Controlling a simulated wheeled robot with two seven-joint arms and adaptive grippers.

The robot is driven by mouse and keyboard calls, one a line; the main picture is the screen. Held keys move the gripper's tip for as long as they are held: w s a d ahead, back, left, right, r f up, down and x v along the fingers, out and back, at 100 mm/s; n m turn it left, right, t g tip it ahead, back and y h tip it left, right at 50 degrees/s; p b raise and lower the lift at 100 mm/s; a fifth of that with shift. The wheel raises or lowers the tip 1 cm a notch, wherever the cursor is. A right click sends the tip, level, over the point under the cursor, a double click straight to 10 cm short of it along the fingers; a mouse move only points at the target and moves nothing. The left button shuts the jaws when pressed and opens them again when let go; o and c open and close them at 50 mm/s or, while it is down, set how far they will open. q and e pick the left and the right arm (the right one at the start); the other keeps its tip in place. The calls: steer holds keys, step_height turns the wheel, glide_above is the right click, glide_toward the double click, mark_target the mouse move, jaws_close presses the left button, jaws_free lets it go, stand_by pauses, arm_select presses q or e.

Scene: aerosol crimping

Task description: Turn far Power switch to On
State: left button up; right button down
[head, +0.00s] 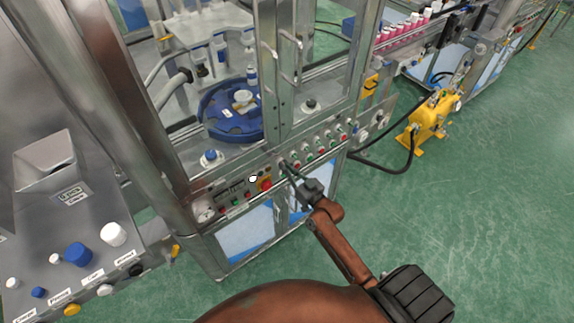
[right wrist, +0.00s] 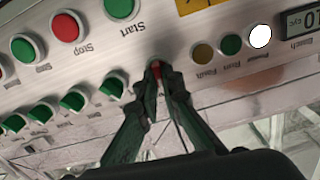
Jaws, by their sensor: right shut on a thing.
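A sloped metal control panel (head: 233,191) with buttons and switches runs along the front of the glazed machine. My right gripper (head: 285,166) reaches the panel from below right, its fingertips at the upper row of controls. In the right wrist view, the fingertips (right wrist: 157,72) are closed on a small switch knob at the end of a row of green-handled switches (right wrist: 107,88). A sliver of red shows between the fingers. They hide most of the knob, so its label and its turned position cannot be read. A white lamp (right wrist: 260,37) labelled Power is lit. My left gripper is out of view.
A red emergency stop (head: 265,184) on a yellow plate sits just left of the gripper. Start (right wrist: 120,7) and Stop (right wrist: 67,25) buttons are close by in the right wrist view. A yellow pump (head: 431,118) stands right on open green floor.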

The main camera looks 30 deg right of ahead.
steer(key=m+p, duration=0.2)
steer(key=m, duration=0.3)
steer(key=shift+d, duration=0.15)
stand_by(0.3)
steer(key=c, duration=2.1)
jaws_free()
steer(key=s, duration=1.2)
steer(key=shift+d, duration=0.45)
